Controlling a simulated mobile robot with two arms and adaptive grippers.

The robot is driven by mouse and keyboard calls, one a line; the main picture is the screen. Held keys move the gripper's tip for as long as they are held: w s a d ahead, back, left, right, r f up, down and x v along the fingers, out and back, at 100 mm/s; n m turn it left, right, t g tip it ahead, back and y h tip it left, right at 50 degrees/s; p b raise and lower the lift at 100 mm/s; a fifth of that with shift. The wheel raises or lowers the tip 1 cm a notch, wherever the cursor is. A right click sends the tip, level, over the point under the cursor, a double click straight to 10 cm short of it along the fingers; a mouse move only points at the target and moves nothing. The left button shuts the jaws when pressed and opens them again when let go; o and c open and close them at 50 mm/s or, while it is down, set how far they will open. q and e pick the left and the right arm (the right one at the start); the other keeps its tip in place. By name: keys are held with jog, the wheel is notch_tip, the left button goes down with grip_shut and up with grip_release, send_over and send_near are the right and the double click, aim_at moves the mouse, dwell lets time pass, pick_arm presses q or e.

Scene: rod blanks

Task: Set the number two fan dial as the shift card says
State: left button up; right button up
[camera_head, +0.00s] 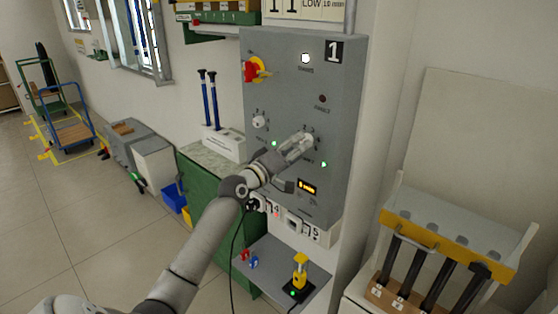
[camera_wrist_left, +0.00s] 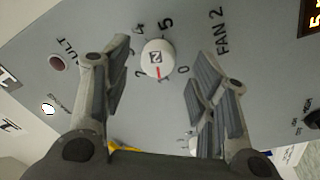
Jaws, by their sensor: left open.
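The number two fan dial (camera_wrist_left: 157,57) is a round white knob on the grey panel, beside the FAN 2 lettering in the left wrist view. Its red mark points between the printed 0 and 2. My left gripper (camera_wrist_left: 166,56) is open, with one finger on each side of the dial and visible gaps to it. In the head view my left gripper (camera_head: 298,146) is in front of the panel (camera_head: 285,85) and mostly covers this dial. My right gripper is not in view.
Another white dial (camera_head: 259,121) sits left on the panel, below a red-and-yellow switch (camera_head: 256,70). A lit amber display (camera_head: 307,187) is below my gripper. A shelf (camera_head: 268,268) with a yellow device (camera_head: 300,268) is underneath. A rod rack (camera_head: 445,240) stands at right.

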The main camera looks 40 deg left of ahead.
pick_arm(q)
jog(key=s, duration=0.9)
jog(key=shift+s+a+f, duration=0.15)
jog(key=shift+a+f, duration=0.15)
jog(key=shift+f, duration=0.05)
jog(key=s+f+m+g+y+b, duration=0.1)
jog(key=s+f+g, duration=0.15)
jog(key=f, duration=1.65)
jog(key=s+f+g+y+b, duration=0.15)
jog(key=f+g, duration=0.25)
jog(key=f, duration=1.4)
jog(key=s+d+f+m+g+b, duration=0.1)
jog(key=s+d+f+m+g, duration=0.15)
jog(key=s+f, duration=0.65)
jog(key=s+d+f+m+g, duration=0.15)
jog(key=s+d+f, duration=0.3)
jog(key=f, duration=0.75)
jog(key=s+d+f+m+g, duration=0.2)
jog(key=s+d+f, duration=0.2)
jog(key=s, duration=0.6)
jog(key=s+d+f+m+g+b, duration=0.1)
jog(key=s+d+f+m+g, duration=0.2)
jog(key=s+f, duration=0.5)
jog(key=s+d+f+m+g+h+b, duration=0.1)
jog(key=s+d+f, duration=0.5)
jog(key=s, duration=0.8)
jog(key=shift+f+m+g, duration=0.15)
jog(key=shift+m+g, duration=0.6)
jog(key=shift+m, duration=0.15)
